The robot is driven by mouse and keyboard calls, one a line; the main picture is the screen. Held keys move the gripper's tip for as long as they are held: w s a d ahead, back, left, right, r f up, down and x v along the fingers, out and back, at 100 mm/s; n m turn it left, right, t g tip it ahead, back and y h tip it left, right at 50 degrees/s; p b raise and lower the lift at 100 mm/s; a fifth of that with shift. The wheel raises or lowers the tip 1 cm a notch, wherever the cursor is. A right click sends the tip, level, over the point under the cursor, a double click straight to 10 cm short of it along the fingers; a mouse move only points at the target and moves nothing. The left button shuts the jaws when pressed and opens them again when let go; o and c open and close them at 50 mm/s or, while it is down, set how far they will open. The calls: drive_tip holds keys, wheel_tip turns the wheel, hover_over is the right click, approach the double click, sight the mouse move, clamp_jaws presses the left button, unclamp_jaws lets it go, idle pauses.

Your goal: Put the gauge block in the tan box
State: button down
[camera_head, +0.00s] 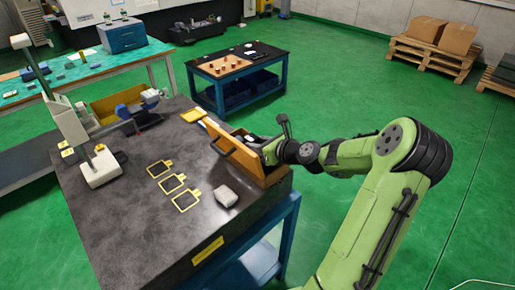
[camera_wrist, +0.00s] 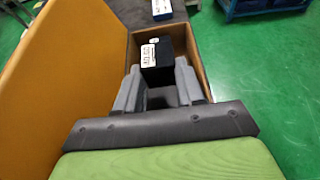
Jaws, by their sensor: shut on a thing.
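The tan box (camera_head: 247,157) stands at the right edge of the dark table with its lid raised on the left. In the wrist view its raised lid fills the left side and its wall (camera_wrist: 195,55) surrounds my fingers. My gripper (camera_wrist: 160,76) reaches into the box opening, also seen in the head view (camera_head: 272,147). It is shut on a dark block with a white label (camera_wrist: 157,52), which I take to be the gauge block. The block is inside the box outline; whether it touches the floor cannot be told. Its lower part is hidden between the fingers.
Three yellow-edged outlines (camera_head: 172,183) and a pale rounded object (camera_head: 225,195) lie on the table (camera_head: 140,225). A white stand instrument (camera_head: 100,165) is at left. A blue table (camera_head: 238,70) with small parts stands behind.

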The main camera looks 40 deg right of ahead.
drive_tip(key=shift+f, duration=0.1)
drive_tip(key=shift+f, duration=0.45)
drive_tip(key=c, duration=0.7)
unclamp_jaws()
drive_tip(key=shift+r, duration=0.8)
drive_tip(key=p+v, duration=0.2)
drive_tip(key=v, duration=1)
drive_tip(key=shift+f, duration=0.3)
